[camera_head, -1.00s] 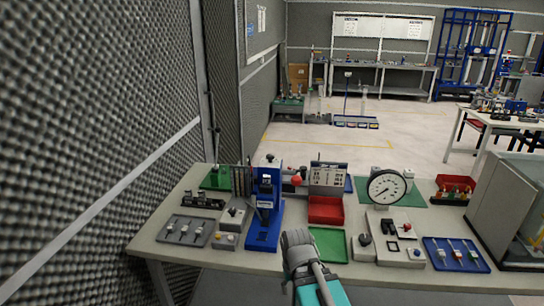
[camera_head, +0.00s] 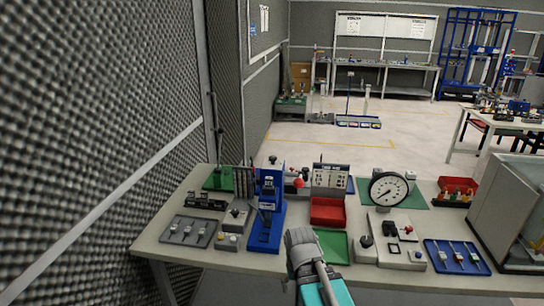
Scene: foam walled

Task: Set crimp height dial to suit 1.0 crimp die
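A blue press (camera_head: 267,232) stands upright on the bench, left of centre; its crimp die and any height dial on it are too small to make out. A small chart board (camera_head: 330,176) stands behind a red tray. My arm, grey and teal, reaches up from the bottom centre, in front of the bench by the green tray. Its grey end (camera_head: 301,240) is right of the press and apart from it; the fingertips cannot be made out.
The bench (camera_head: 160,246) also holds a red tray (camera_head: 327,211), a green tray (camera_head: 334,245), a grey tool tray (camera_head: 188,231), small control boxes (camera_head: 235,218) and a blue tray (camera_head: 455,256). A glass-sided case (camera_head: 505,212) stands at right. A foam wall rises at left; open floor lies behind.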

